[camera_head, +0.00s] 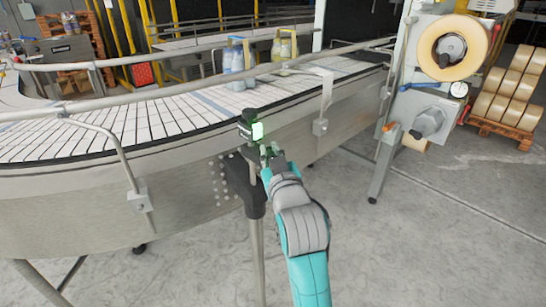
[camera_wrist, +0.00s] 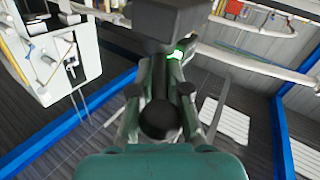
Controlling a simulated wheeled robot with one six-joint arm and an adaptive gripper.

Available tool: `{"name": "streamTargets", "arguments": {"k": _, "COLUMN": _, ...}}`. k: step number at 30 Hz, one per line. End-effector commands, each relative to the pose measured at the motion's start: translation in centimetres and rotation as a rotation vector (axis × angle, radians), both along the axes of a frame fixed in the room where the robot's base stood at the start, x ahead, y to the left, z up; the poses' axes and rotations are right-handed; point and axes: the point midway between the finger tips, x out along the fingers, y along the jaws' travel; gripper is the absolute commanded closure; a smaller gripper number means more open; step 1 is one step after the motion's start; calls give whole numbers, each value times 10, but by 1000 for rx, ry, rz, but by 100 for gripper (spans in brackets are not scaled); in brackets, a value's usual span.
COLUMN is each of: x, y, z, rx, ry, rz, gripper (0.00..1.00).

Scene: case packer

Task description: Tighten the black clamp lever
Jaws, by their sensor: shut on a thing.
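My gripper (camera_head: 269,155) is at the post beside the conveyor, just below a black sensor head with a green light (camera_head: 257,131). In the wrist view, my gripper (camera_wrist: 160,105) has one finger on each side of a black clamp lever, whose round black knob (camera_wrist: 160,121) shows between them. The gripper is shut on the lever. In the head view the lever is largely hidden by the gripper, and its angle cannot be told. A black bracket (camera_head: 241,178) sits on the post under the sensor.
The curved conveyor (camera_head: 150,120) with its metal side runs behind the post. A tape machine (camera_head: 445,60) is at the right. The grey floor (camera_head: 430,240) to the right of my arm is clear.

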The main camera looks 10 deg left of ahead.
Motion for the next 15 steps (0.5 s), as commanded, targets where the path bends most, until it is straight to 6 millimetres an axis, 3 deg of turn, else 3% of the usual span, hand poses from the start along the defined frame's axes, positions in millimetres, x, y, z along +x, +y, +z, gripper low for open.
{"name": "streamTargets", "arguments": {"k": 15, "x": -2, "y": 17, "z": -1, "rx": -1, "ry": 3, "rz": -377, "gripper": 100}}
